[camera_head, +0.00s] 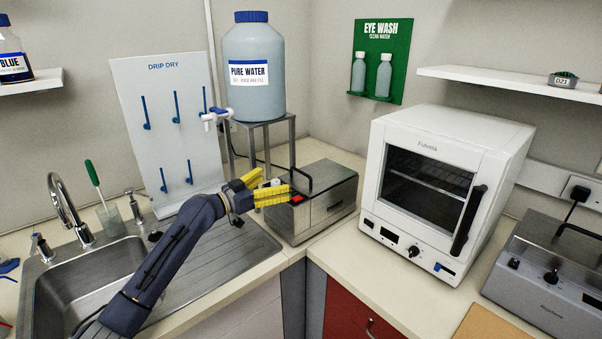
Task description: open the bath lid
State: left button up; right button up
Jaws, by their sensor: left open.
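A steel box with a flat lid (328,180) stands in the corner right of the sink. A black bar handle rises from its lid, and the lid looks shut. A second grey box (552,275) with a knob and a black handle stands at the right edge, cut off by the frame. Neither label reads clearly enough to say which is the bath. My left gripper (274,184) has yellow fingers and is open at the near left end of the steel box, by a red switch (297,198). It hides part of that end; I cannot tell whether it touches. My right gripper is not in view.
A white oven (440,190) stands close to the right of the steel box. Behind it, a metal stand (263,148) bears a large water bottle (254,75) with a tap. The sink (80,285) lies under my left arm. Some worktop (325,245) in front is clear.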

aim_at(300, 172)
pick_arm(q)
jog(key=x, duration=1)
jog(key=shift+w+d, duration=0.2)
jog(key=shift+d, duration=0.1)
jog(key=c, duration=1.3)
jog(key=shift+w+d+r+g+y, duration=0.15)
jog(key=shift+r+g+y, duration=0.1)
jog(key=shift+r, duration=0.5)
jog(key=shift+w+r+g+y, duration=0.15)
jog(key=shift+r+g+y, duration=0.1)
jog(key=shift+r, duration=0.45)
notch_tip(300, 172, up, 6)
jog(key=w+d, duration=0.2)
jog(key=shift+w+d+r, duration=0.15)
jog(key=shift+w+d, duration=0.15)
jog(key=shift+d, duration=0.1)
jog(key=shift+w+d+r, duration=0.5)
jog(key=shift+r, duration=0.2)
jog(key=shift+c, duration=0.2)
jog(key=o, duration=1.3)
